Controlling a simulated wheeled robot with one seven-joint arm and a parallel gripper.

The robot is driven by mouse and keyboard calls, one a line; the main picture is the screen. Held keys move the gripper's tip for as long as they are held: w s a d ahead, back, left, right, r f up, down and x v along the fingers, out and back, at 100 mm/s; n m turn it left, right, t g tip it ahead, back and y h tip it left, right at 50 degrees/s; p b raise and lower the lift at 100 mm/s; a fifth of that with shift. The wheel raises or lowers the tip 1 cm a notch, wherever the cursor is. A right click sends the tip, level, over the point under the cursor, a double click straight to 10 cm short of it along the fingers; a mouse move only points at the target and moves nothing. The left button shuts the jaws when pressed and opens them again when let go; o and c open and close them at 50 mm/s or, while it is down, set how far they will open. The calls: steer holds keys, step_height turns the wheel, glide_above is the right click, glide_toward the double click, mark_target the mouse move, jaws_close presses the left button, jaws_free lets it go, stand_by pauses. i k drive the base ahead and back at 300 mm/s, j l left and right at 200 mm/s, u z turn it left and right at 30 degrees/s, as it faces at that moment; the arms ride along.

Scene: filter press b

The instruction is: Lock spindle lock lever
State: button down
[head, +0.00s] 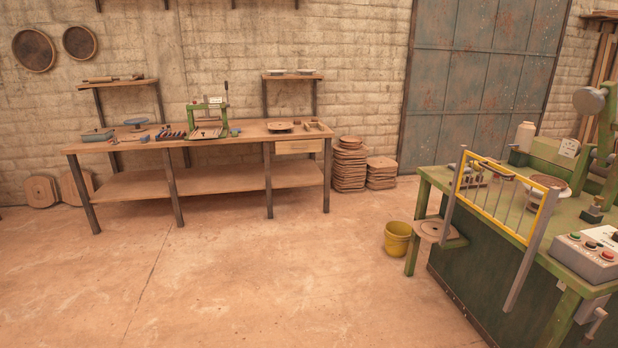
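A green machine (447,273) stands at the right edge of the head view, with a yellow barred guard (505,203) on its near side. A small grey lever-like part (597,316) shows low on its front, under the control box; I cannot tell whether it is the spindle lock lever or how it is set. The machine's upper right part is cut off by the picture edge. My gripper is not in view.
A control box (590,258) with buttons sits on the machine. A yellow bucket (397,240) stands on the floor left of it. A long wooden workbench (225,143) with tools and a small green press (208,115) lines the back wall. Stacked discs (349,165) stand beside it. The middle floor is clear.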

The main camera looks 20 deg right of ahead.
mark_target(587, 338)
steer(key=l+z, duration=0.15)
steer(key=l, duration=0.3)
steer(key=i+l+z, duration=0.15)
steer(key=l, duration=0.35)
steer(key=i+l+z, duration=0.1)
steer(key=l, duration=0.35)
